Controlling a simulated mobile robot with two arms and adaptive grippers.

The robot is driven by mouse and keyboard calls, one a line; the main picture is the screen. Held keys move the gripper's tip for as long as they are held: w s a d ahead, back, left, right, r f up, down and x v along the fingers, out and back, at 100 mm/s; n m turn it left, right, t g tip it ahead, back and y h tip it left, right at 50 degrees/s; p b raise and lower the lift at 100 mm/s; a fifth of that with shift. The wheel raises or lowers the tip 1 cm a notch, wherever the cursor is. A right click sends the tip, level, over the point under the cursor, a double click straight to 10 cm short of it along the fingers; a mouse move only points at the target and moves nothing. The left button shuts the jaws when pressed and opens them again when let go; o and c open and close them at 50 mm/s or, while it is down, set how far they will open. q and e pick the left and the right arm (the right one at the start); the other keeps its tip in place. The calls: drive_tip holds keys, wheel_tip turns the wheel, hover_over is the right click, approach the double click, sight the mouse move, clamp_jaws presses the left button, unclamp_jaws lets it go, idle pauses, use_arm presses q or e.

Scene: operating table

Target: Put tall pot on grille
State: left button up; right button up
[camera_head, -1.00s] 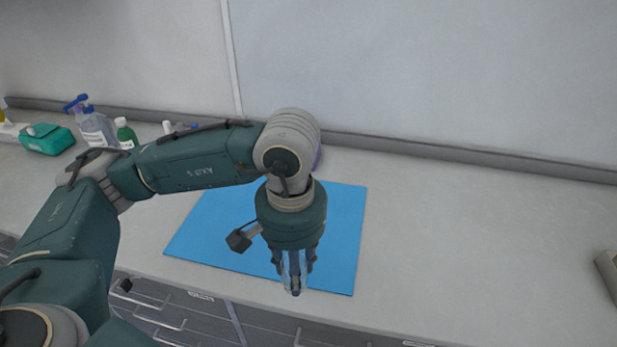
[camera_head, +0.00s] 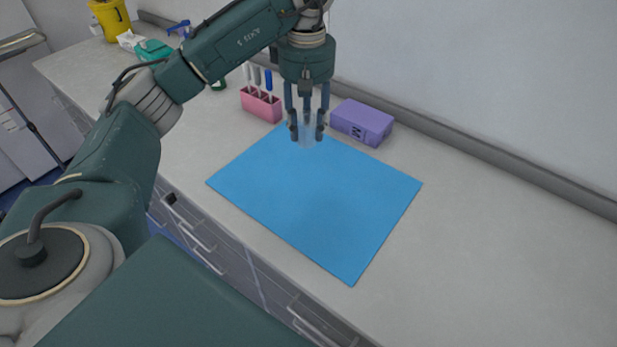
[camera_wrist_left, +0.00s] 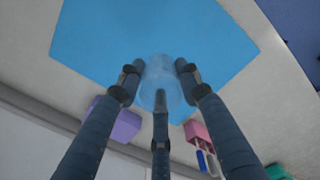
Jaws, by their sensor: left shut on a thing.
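My left gripper (camera_head: 306,122) is shut on a clear, see-through pot (camera_head: 307,140), held at the back edge of the blue mat (camera_head: 330,205). The left wrist view shows the pot (camera_wrist_left: 160,75) between the three fingers (camera_wrist_left: 159,85), with the mat (camera_wrist_left: 100,35) beyond it. The pot is faint, and its exact height above the counter is hard to tell. I see no grille in either view. My right gripper is not in view.
A purple box (camera_head: 362,122) stands behind the mat, right of the gripper. A pink holder with several pens (camera_head: 262,105) stands to the left. A teal pack (camera_head: 153,50) and yellow bucket (camera_head: 110,18) are farther left. The counter right of the mat (camera_head: 480,240) is clear.

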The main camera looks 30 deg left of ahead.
sight(305, 145)
use_arm(q)
drive_tip(key=f, duration=0.5)
drive_tip(key=shift+s+a+f, duration=0.1)
drive_tip(key=shift+s+f, duration=0.1)
drive_tip(key=shift+f, duration=0.05)
drive_tip(key=f+p, duration=0.1)
drive_tip(key=f, duration=0.5)
drive_tip(key=shift+w+f+p, duration=0.1)
drive_tip(key=shift+w+p, duration=0.1)
drive_tip(key=shift+p, duration=0.15)
drive_tip(key=shift+f, duration=0.55)
wheel_tip(305, 145, down, 3)
drive_tip(key=shift+f+p, duration=0.1)
drive_tip(key=shift+p, duration=0.45)
drive_tip(key=shift+f, duration=0.2)
drive_tip(key=o, duration=1.3)
drive_tip(key=shift+c, duration=0.2)
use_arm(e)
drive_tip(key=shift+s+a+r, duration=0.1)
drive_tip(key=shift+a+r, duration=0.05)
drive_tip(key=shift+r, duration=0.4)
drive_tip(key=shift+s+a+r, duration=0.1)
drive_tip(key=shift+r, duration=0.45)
